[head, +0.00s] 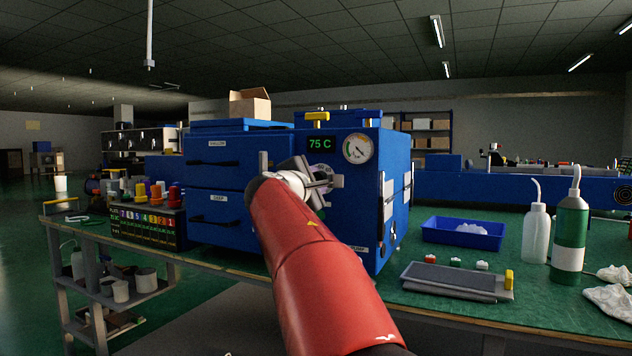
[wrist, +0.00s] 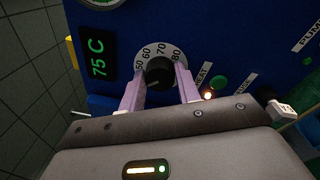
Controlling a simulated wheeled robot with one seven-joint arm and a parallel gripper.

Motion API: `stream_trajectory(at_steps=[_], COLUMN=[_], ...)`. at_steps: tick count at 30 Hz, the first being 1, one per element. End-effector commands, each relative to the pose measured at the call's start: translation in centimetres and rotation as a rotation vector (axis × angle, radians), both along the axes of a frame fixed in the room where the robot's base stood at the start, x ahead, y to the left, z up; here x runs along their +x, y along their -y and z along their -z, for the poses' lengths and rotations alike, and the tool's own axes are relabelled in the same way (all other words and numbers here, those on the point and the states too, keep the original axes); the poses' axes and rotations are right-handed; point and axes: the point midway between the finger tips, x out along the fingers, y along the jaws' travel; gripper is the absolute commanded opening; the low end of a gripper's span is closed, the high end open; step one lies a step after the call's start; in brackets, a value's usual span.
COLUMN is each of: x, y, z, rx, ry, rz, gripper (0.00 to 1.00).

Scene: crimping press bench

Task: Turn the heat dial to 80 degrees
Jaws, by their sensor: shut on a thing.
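The heat dial (wrist: 160,72) is a black knob on a pale scale plate marked 50, 60, 70 and 80, on the blue press front in the wrist view. My gripper (wrist: 161,84) has its two pale fingers on either side of the knob and is shut on it. I cannot clearly make out where the knob's pointer sits. The green display (wrist: 97,60) reads 75 C; in the head view the display (head: 320,144) also reads 75 C. There my gripper (head: 318,183) is at the press front and mostly covers the dial.
A round gauge (head: 358,148) sits right of the display on the blue press (head: 395,165). In the wrist view a green button (wrist: 220,82) and a lit lamp (wrist: 208,95) are close to the right finger. A blue tray (head: 462,232) and bottles (head: 570,235) stand right on the bench.

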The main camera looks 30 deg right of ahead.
Motion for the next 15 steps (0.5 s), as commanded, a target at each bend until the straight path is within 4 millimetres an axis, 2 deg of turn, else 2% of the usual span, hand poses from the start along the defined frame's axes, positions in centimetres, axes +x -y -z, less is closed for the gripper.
stream_trajectory(at_steps=[1, 5, 15], x=[0.08, 0.06, -0.21], y=[-0.1, -0.08, -0.31], z=[0.06, 0.05, 0.08], rx=[0.0, 0.001, 0.001], ry=[0.0, -0.001, 0.0], rz=[-0.003, -0.002, -0.001], gripper=[0.37, 0.54, 0.55])
